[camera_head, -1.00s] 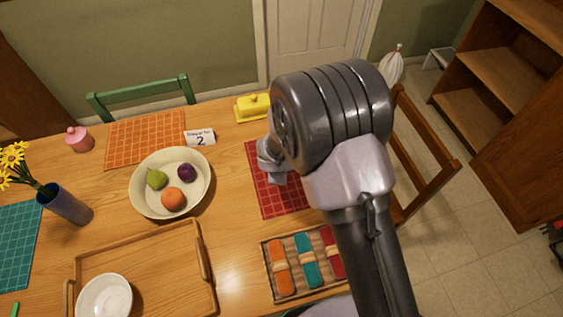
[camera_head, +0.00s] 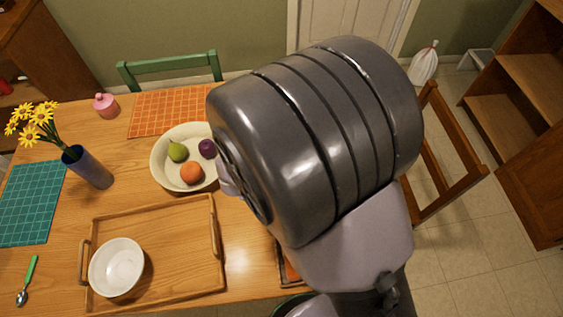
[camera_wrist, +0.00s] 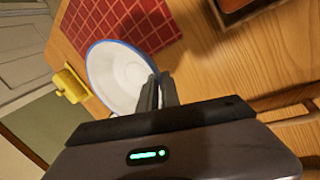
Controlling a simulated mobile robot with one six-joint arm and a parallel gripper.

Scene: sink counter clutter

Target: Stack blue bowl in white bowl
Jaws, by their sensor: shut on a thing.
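The blue bowl (camera_wrist: 112,80), pale inside with a blue rim, shows in the wrist view. My gripper (camera_wrist: 158,92) is shut on its rim at the side nearest the wrist. The bowl appears over the red placemat (camera_wrist: 150,22) and the table; its height above them is hard to tell. In the head view my arm hides this bowl and the fingertips. The white bowl (camera_head: 117,267) stands upright and empty on the left part of the wooden tray (camera_head: 180,255), in the head view's lower left.
A large cream bowl (camera_head: 160,172) with a pear, a plum and an orange stands behind the tray. A blue vase (camera_head: 90,168) with yellow flowers stands to the left. A yellow butter dish (camera_wrist: 70,86) is at the wrist view's left. The tray's right part is bare.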

